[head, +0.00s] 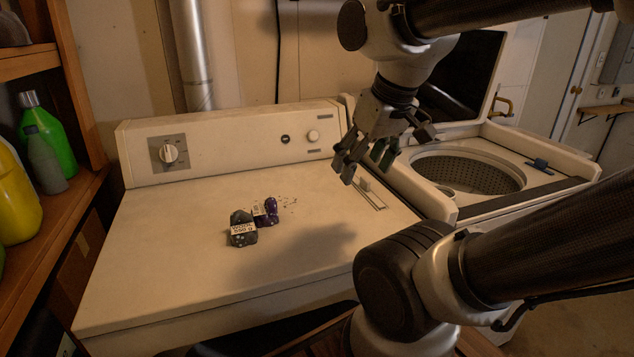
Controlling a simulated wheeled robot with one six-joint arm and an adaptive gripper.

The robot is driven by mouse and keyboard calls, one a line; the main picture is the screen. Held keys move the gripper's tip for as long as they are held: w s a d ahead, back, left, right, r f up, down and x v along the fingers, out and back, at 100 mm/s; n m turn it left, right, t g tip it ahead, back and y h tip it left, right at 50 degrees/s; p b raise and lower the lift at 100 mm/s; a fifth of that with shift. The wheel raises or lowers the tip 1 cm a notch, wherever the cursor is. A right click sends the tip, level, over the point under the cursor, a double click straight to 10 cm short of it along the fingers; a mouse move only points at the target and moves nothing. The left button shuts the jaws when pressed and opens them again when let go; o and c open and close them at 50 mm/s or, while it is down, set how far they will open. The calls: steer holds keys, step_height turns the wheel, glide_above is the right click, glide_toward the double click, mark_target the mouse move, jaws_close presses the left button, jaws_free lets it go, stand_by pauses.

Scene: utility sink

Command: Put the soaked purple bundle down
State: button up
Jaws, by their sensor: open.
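A small purple bundle (271,211) with a pale label lies on the white top of the dryer-like machine (160,270). It sits right beside a dark grey bundle (243,229) that also carries a white label; I cannot tell whether they touch. Small dark specks lie on the surface just right of the purple bundle. My gripper (367,160) is open and empty. It is up and to the right of both bundles, over the right part of the machine's top, clear of them.
An open top-loading washer (470,170) with its lid raised stands at right. A wooden shelf (50,210) with green, grey and yellow bottles is at left. A control panel with a knob (169,154) runs along the back. The machine top's front left is clear.

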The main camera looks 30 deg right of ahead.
steer(key=w+a+f+n+g, duration=0.1)
steer(key=w+a+f+g, duration=0.1)
steer(key=w+a+f, duration=0.15)
steer(key=n+g, duration=0.2)
steer(key=n, duration=1)
glide_above(266, 196)
steer(key=f, duration=0.3)
steer(key=shift+s+d+f, duration=0.15)
steer(key=shift+d+f, duration=0.05)
steer(key=shift+f, duration=0.15)
steer(key=shift+r+n, duration=0.15)
steer(key=shift+n, duration=1.05)
steer(key=shift+f, duration=0.3)
steer(key=f, duration=0.7)
steer(key=shift+a+f, duration=0.15)
steer(key=shift+a, duration=0.05)
jaws_close()
